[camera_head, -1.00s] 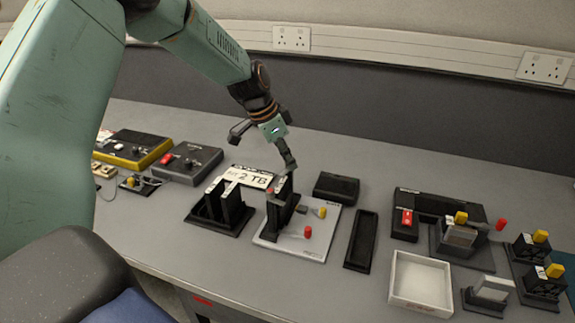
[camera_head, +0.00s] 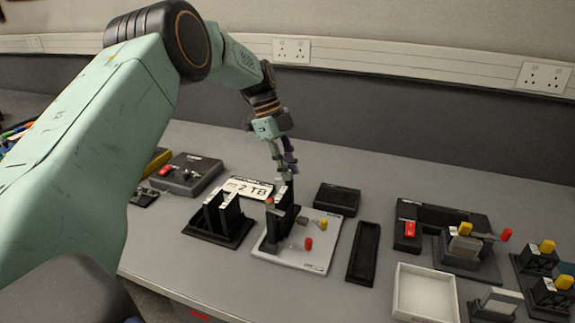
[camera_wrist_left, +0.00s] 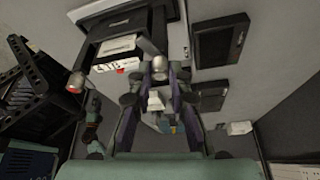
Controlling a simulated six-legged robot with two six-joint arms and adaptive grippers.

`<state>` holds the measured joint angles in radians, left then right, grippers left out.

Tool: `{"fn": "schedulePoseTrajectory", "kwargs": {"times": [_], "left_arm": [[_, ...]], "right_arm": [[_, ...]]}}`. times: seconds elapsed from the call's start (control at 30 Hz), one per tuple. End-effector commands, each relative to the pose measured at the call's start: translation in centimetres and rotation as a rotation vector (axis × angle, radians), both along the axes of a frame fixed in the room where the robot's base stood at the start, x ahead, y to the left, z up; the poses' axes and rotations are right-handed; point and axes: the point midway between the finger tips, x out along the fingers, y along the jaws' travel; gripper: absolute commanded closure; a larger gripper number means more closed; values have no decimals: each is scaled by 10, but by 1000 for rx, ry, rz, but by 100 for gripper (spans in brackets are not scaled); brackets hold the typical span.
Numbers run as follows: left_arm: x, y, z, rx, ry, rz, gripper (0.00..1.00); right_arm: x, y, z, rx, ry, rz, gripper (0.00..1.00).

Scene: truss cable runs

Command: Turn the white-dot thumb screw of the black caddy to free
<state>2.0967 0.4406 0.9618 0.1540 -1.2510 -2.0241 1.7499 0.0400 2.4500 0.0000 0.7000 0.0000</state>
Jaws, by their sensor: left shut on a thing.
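The black caddy (camera_head: 281,217) stands upright on a pale grey plate (camera_head: 292,262) in the middle of the bench. In the left wrist view its label end (camera_wrist_left: 118,58) shows, with a silver thumb screw at each side. One thumb screw (camera_wrist_left: 75,82) has a red tip and stands free. The other thumb screw (camera_wrist_left: 152,47) is at my fingertips; I take it for the white-dot one, though its dot is not visible. My left gripper (camera_head: 289,178) comes down on the caddy's far end; its fingers (camera_wrist_left: 158,72) are shut on this screw. My right gripper is not in view.
A black rack with upright caddies (camera_head: 218,222) stands close on the left. A black box (camera_head: 337,198), a narrow black tray (camera_head: 363,252) and a white open box (camera_head: 426,292) lie to the right.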

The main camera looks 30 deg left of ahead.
Motion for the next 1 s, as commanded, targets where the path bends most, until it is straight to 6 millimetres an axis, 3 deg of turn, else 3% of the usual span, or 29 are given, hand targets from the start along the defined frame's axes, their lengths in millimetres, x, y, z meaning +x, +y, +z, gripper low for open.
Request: {"fn": "schedulePoseTrajectory", "kwargs": {"times": [0.5, 1.0], "left_arm": [[3, -1, 1, 2, -1, -413, 100], [4, -2, 1, 0, -3, -552, 100]], "right_arm": [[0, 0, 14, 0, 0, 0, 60], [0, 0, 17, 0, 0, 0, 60]]}}
